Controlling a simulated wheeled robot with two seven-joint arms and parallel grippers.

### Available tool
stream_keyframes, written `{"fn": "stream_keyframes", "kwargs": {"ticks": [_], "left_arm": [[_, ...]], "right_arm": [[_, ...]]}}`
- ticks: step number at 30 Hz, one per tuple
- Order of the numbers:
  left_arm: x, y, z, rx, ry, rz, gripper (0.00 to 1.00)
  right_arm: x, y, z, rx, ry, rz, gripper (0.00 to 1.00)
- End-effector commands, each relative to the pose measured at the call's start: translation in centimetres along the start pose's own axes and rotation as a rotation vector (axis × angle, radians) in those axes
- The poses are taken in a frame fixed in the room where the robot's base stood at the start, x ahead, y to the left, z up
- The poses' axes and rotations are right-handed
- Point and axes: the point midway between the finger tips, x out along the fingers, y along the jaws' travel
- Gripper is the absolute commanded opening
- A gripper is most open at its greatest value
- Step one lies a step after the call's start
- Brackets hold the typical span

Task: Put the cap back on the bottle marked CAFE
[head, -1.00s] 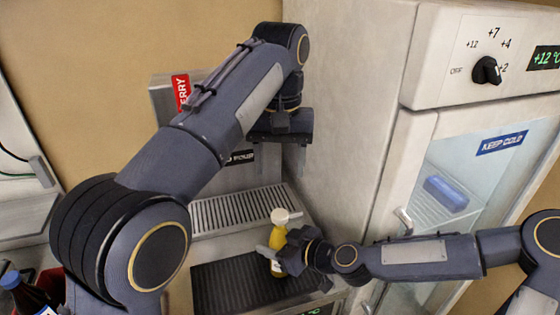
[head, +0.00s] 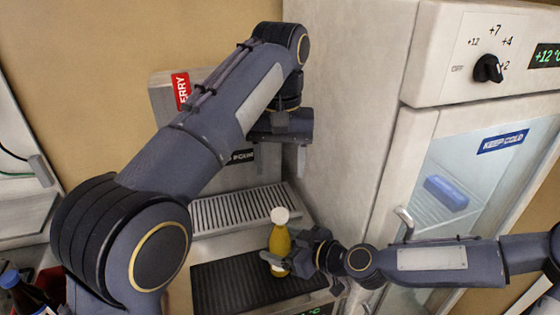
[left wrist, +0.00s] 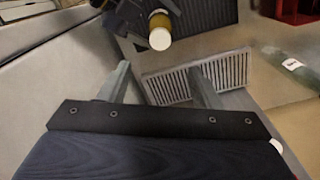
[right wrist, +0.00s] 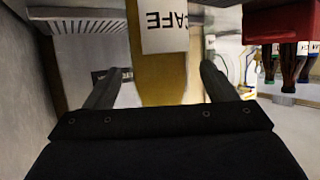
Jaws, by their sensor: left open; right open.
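The bottle marked CAFE (head: 279,243) is yellow and stands upright on the dark ribbed tray (head: 225,285). A white cap (head: 280,215) sits on its top. In the right wrist view its CAFE label (right wrist: 165,25) is large and near. My right gripper (head: 285,262) is open at the bottle's lower part, one finger on each side; the right wrist view cannot tell whether they touch it. My left gripper (head: 280,155) is open and empty, above and behind the bottle. The left wrist view shows the bottle top (left wrist: 160,38) from above, beyond the fingers.
A slotted metal grate (head: 240,208) lies behind the tray. A glass-door fridge with a handle (head: 404,222) stands at right. A dark bottle (head: 30,295) is at the lower left. In the right wrist view a red holder (right wrist: 283,22) carries several dark bottles.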

Motion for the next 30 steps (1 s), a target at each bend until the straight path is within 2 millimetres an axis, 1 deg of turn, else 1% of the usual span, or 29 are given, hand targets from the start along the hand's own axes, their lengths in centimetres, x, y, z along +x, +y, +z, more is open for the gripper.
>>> {"fn": "stream_keyframes", "kwargs": {"ticks": [1,3,6,9,15,24,26,29,30], "left_arm": [[0.2,0.0,0.0,0.0,0.0,0.0,0.57],[0.3,0.0,0.0,0.0,0.0,0.0,0.57],[0.2,0.0,0.0,0.0,0.0,0.0,0.57],[0.2,0.0,0.0,0.0,0.0,0.0,0.57],[0.2,0.0,0.0,0.0,0.0,0.0,0.57],[0.1,-0.2,0.0,-0.002,0.0,0.003,0.57],[0.1,-1.0,0.0,-0.008,-0.001,0.016,0.57],[0.4,-4.1,0.3,-0.03,-0.003,0.071,0.57],[0.6,-5.9,0.7,-0.043,-0.001,0.104,0.57]], "right_arm": [[-1.0,0.2,0.1,0.0,0.001,0.007,0.79],[-2.2,0.2,0.1,0.0,0.0,0.007,0.79],[-3.5,0.2,0.0,0.001,0.001,0.004,0.79],[-4.4,0.1,0.0,0.003,0.001,0.003,0.79],[-5.1,0.1,0.0,0.0,0.0,0.001,0.79],[-5.1,0.0,0.1,0.0,-0.004,0.0,0.79],[-5.1,-0.3,0.4,-0.001,-0.025,-0.005,0.79],[-5.5,-1.0,2.1,0.001,-0.119,-0.017,0.79],[-5.9,-1.3,3.0,0.006,-0.175,-0.018,0.79]]}}
